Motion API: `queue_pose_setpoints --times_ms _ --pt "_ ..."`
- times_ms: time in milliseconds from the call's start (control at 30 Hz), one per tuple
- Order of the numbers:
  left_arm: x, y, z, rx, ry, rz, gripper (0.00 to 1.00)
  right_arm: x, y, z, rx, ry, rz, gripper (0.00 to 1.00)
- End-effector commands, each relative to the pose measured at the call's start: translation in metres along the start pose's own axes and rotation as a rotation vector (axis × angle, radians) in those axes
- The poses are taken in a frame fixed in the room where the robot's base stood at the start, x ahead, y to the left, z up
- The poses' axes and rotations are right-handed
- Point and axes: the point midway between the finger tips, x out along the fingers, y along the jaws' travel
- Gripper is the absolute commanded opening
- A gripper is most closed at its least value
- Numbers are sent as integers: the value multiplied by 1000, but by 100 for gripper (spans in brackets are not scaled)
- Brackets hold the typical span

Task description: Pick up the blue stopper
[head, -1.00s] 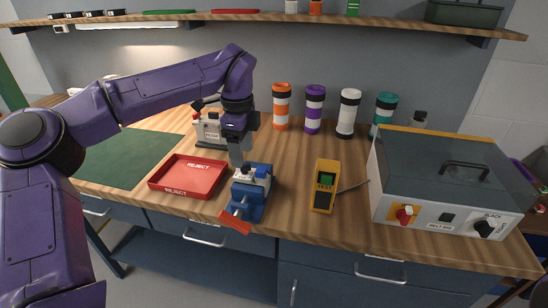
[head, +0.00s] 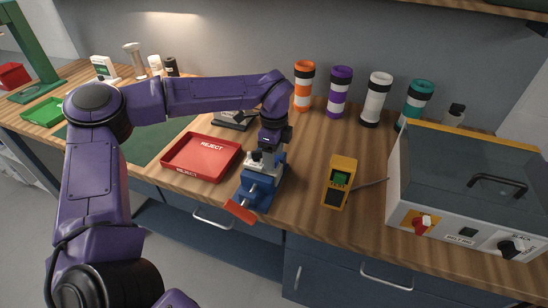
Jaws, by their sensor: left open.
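My left gripper (head: 265,158) points down over the blue vise (head: 262,187), which has an orange handle and stands near the bench's front edge. Its jaws are open, with the fingertips at the top of the vise. Small dark and pale parts show there, too small to tell apart. I cannot make out a blue stopper; the gripper and wrist hide part of the vise top. My right gripper is not in view.
A red reject tray (head: 201,158) lies left of the vise. A yellow meter (head: 340,182) lies to its right, then a large grey machine (head: 470,185). Striped orange (head: 304,87), purple (head: 339,93), white (head: 376,100) and teal (head: 415,104) cylinders stand behind.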

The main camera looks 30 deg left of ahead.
Motion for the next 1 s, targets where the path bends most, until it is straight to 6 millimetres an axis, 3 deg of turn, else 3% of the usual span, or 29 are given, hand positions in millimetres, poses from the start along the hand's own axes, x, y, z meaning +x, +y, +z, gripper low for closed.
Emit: queue_pose_setpoints --times_ms 233,400,433,767,933,1000 --pt "3 -1 0 1 1 -2 58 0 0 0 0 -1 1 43" --pt "2 -1 0 1 1 -2 3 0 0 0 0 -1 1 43" --pt "2 -1 0 1 1 -2 0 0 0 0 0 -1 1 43" --pt "-2 -1 0 1 1 -2 0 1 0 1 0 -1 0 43" --pt "-25 -2 0 0 2 -7 0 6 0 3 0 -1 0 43" --pt "-38 8 -2 3 4 -7 0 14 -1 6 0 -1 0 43"
